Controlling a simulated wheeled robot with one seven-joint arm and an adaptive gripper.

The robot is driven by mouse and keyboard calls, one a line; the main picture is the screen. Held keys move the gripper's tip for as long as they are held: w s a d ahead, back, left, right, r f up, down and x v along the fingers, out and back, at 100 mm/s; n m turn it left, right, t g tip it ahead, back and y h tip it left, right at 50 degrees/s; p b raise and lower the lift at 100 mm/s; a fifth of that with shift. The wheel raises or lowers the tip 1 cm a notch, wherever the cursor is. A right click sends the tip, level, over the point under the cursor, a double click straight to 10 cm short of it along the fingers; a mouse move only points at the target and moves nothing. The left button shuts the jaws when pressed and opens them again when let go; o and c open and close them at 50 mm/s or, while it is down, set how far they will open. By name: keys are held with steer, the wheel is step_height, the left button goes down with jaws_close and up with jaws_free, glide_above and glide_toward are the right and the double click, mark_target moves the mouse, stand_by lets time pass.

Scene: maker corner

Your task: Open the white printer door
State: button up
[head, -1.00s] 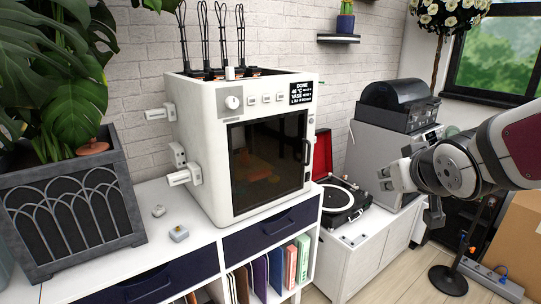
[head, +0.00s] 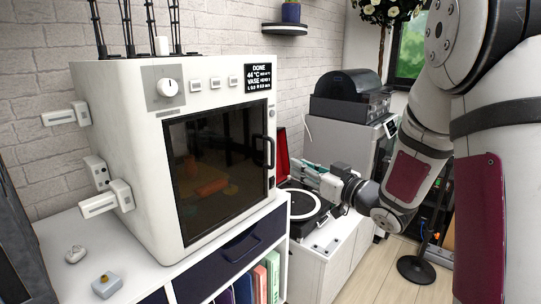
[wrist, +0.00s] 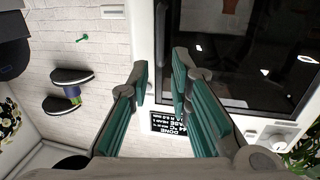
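The white printer (head: 95,105) stands on the cabinet in the head view. Its dark glass door (head: 215,165) is shut, with a black vertical handle (head: 267,152) on the right edge. My gripper (head: 306,172) is to the right of the handle, with a visible gap between them. In the wrist view the gripper (wrist: 161,82) is open and empty, its teal finger pads spread apart. The wrist picture is upside down; the dark door (wrist: 240,50) fills its right side, and the display (wrist: 172,123) shows behind the fingers.
A turntable (head: 305,208) with a raised red lid sits below my gripper. A grey machine (head: 345,140) stands behind it. A small wall shelf (head: 284,29) is above. Small parts (head: 106,285) lie on the cabinet top left of the printer.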

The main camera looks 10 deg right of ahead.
mark_target(272, 164)
steer(key=b+x, duration=0.1)
steer(key=x, duration=1.1)
steer(key=shift+w+a, duration=0.15)
jaws_close()
